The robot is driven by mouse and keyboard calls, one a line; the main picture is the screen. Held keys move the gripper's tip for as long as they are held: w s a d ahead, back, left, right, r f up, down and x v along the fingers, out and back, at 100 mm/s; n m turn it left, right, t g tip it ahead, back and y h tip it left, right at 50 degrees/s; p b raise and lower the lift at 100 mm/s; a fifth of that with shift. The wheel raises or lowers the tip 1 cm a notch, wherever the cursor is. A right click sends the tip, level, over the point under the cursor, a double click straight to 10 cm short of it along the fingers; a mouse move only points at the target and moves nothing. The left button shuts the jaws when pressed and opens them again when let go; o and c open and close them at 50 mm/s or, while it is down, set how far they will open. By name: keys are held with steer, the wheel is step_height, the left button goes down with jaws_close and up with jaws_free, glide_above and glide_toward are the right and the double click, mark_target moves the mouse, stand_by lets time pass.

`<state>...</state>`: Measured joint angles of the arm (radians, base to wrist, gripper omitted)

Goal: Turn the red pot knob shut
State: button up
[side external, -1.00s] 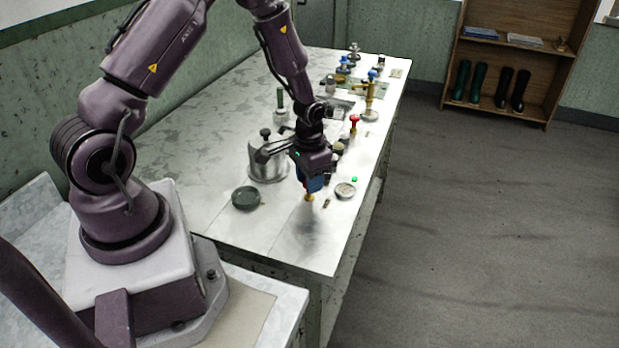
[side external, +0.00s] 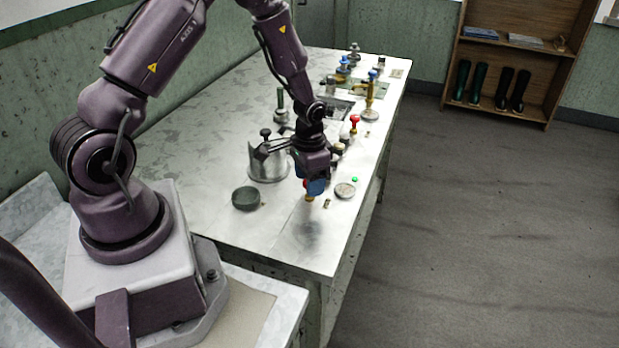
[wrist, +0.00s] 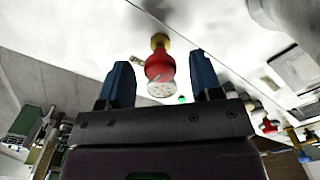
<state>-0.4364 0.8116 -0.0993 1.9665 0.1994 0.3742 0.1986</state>
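A red knob (wrist: 160,68) with a pale speckled end and a brass collar (wrist: 160,41) shows in the wrist view. It lies between the two blue fingers of my gripper (wrist: 160,61), with a visible gap on each side. In the side view my gripper (side external: 314,187) points down over the near part of the table, and the brass part (side external: 309,198) shows just below the fingers. The red part is mostly hidden there. A second red knob (side external: 355,119) stands farther back; it also seems to show at the right of the wrist view (wrist: 269,126).
A grey metal pot (side external: 268,168) with a black-topped piece stands left of my gripper. A dark round dish (side external: 245,198) and a small round dish (side external: 345,190) lie nearby. Several fittings line the table's right side. The table (side external: 225,225) is clear toward its front edge.

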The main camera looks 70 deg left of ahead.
step_height(320, 180, up, 13)
stand_by(0.6)
steer(key=s+d+r+t, duration=0.2)
steer(key=s+d+r, duration=0.4)
steer(key=r, duration=0.3)
steer(key=s+d+r+t, duration=0.3)
steer(key=s+d+r, duration=0.3)
steer(key=s+r, duration=0.3)
steer(key=shift+d+r+t, duration=0.25)
steer(key=shift+d+t, duration=0.05)
